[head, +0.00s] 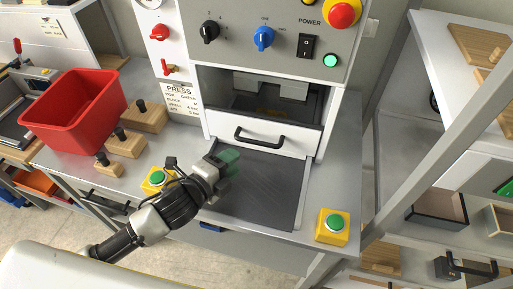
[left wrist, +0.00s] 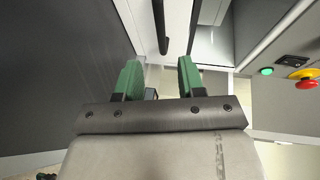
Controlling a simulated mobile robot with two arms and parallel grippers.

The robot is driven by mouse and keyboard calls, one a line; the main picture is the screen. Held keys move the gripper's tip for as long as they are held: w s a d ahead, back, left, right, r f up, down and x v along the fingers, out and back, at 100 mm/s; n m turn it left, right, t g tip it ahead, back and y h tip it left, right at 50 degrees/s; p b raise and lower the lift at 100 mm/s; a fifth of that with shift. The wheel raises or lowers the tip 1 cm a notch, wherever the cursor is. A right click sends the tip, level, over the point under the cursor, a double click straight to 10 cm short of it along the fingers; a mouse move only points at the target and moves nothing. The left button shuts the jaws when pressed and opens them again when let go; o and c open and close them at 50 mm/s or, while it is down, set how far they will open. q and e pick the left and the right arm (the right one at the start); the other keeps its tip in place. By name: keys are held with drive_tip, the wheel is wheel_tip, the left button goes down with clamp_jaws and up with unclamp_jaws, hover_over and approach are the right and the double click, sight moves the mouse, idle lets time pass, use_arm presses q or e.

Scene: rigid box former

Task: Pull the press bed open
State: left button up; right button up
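The press bed (head: 298,141) has a white front with a black bar handle (head: 258,138), and sits under the press opening. Its front is roughly in line with the press housing. My left gripper (head: 228,163) is in front of the bed, just left of and below the handle, apart from it. In the left wrist view, its two green fingers (left wrist: 160,76) are spread with nothing between them. The handle (left wrist: 160,25) shows there beyond the fingertips, roughly in line with the gap. My right gripper is not in view.
A dark flat plate (head: 265,185) lies before the bed. Yellow boxes with green buttons stand at left (head: 156,180) and right (head: 333,226). A red bin (head: 75,110) and wooden blocks (head: 122,143) are on the left. The control panel (head: 280,45) is above. A grey post (head: 440,150) stands at right.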

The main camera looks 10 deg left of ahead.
sight(257, 141)
use_arm(q)
drive_tip(key=p+x, duration=0.1)
drive_tip(key=x, duration=0.9)
drive_tip(key=shift+w, duration=0.15)
drive_tip(key=shift+c, duration=0.3)
drive_tip(key=shift+f, duration=0.1)
clamp_jaws()
